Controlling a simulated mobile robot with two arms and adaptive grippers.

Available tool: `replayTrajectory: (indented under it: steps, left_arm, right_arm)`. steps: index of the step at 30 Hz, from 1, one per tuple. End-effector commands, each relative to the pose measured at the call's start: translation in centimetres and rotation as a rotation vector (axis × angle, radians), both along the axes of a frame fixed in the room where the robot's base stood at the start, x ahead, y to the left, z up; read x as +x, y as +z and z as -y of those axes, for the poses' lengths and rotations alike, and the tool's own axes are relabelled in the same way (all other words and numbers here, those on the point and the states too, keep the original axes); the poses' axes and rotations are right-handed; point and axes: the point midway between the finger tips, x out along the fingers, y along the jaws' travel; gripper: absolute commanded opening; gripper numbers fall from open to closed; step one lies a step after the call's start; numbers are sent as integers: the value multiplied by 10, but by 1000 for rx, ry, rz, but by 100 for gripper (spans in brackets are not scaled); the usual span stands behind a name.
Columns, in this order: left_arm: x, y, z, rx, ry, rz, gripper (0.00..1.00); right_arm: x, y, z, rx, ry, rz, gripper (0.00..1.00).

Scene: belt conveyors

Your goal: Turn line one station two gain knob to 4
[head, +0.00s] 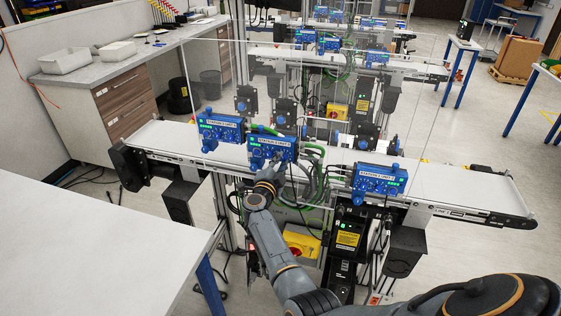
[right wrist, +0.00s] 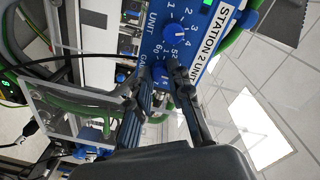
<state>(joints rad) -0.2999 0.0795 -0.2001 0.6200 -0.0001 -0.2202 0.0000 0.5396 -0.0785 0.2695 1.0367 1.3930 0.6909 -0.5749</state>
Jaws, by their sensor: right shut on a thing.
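The blue station 2 box (head: 287,150) stands on the nearest conveyor, the middle of three such boxes. In the right wrist view the box (right wrist: 202,42) shows a unit knob (right wrist: 171,30) above and the blue gain knob (right wrist: 163,75) below it. My right gripper (head: 272,171) is at the front of this box. In the wrist view its two dark fingers (right wrist: 163,80) are closed on the gain knob, one on each side. The fingers hide part of the knob and its scale, and I cannot read its setting. My left gripper is not in view.
The station 1 box (head: 220,130) is close on the left, and another blue box (head: 378,181) stands to the right on the conveyor (head: 462,187). Clear panels (head: 410,100) rise behind. Green cables (head: 313,160) run beside the station 2 box. A white table (head: 90,225) is at front left.

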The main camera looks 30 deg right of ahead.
Motion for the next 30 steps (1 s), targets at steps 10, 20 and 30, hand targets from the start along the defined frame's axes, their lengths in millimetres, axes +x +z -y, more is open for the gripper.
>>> replayTrajectory:
  steps: [10, 20, 30]
  left_arm:
    - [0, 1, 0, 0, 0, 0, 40]
    - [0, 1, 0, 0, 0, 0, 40]
    - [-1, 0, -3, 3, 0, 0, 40]
  right_arm:
    - [0, 0, 0, -13, 0, -13, 0]
    - [0, 1, 0, -12, 0, -12, 29]
    - [1, 14, 0, -9, -1, -8, 29]
